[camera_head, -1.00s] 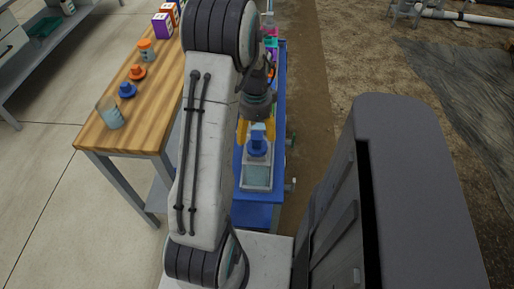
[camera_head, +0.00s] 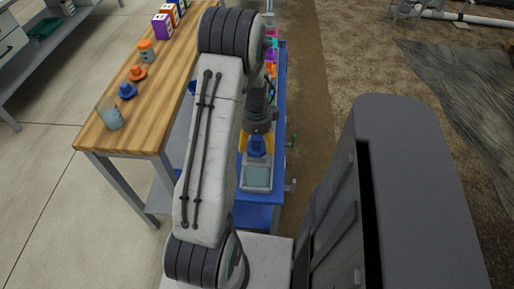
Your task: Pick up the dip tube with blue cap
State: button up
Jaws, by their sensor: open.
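A blue-capped piece (camera_head: 257,147), which looks like the dip tube's cap, stands upright on a grey device with a pale panel (camera_head: 257,177) on the blue cart; any tube below the cap is hidden. My gripper (camera_head: 257,145) points down over it, its yellow fingers open on either side of the blue cap. I cannot tell whether the fingers touch it. Another blue cap-like piece (camera_head: 127,91) lies on the wooden table, well to the left of my gripper.
The wooden table (camera_head: 107,138) left of my arm holds a clear beaker (camera_head: 110,117), an orange cap (camera_head: 137,73), an orange-lidded jar (camera_head: 146,50) and several boxes. Colourful items sit farther back on the blue cart (camera_head: 260,213). Brown ground lies to the right.

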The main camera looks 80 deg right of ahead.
jog(key=shift+f, duration=0.4)
grip_shut()
dwell(0.6)
jog(key=shift+r, duration=0.1)
